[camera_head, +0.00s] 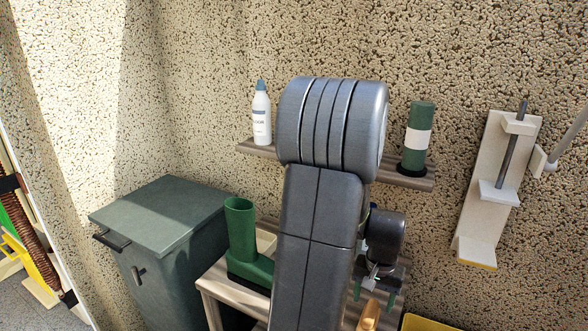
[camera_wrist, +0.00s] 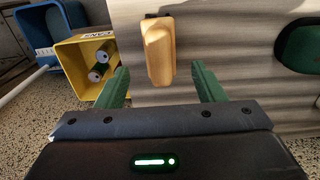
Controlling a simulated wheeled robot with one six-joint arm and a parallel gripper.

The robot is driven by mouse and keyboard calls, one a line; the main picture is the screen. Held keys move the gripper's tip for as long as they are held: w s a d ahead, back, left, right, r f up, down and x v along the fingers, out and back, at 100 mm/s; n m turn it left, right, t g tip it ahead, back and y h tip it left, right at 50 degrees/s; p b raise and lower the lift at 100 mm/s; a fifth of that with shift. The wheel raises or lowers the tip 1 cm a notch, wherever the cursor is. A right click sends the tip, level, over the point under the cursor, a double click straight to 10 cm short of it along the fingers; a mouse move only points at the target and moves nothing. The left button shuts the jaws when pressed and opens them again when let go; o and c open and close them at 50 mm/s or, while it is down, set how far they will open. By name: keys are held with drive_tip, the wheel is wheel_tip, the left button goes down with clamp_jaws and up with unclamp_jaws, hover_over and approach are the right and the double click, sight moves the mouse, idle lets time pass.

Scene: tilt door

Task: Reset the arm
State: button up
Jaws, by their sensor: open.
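My arm rises through the middle of the head view and hides part of the shelf and bench. My gripper (camera_head: 373,292) hangs at the arm's right side, pointing down over the slatted bench. In the wrist view my gripper (camera_wrist: 162,84) shows two green fingers spread apart, with nothing clamped. A tan block (camera_wrist: 159,52) lies on the bench top (camera_wrist: 235,60) beyond the fingers, lined up with the gap between them. The tan block also shows in the head view (camera_head: 370,315), below the gripper.
A grey-green cabinet (camera_head: 160,220) with dark handles stands left. A green boot (camera_head: 243,250) stands on the bench. A wall shelf (camera_head: 425,183) holds a white bottle (camera_head: 262,118) and a green cylinder (camera_head: 418,140). A yellow bin (camera_wrist: 75,85) and blue bin (camera_wrist: 45,25) sit beside the bench.

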sight(371, 309)
wheel_tip(371, 309, down, 9)
drive_tip(key=shift+r, duration=0.1)
drive_tip(key=shift+w+r, duration=0.1)
drive_tip(key=shift+r, duration=1.25)
drive_tip(key=shift+f, duration=0.1)
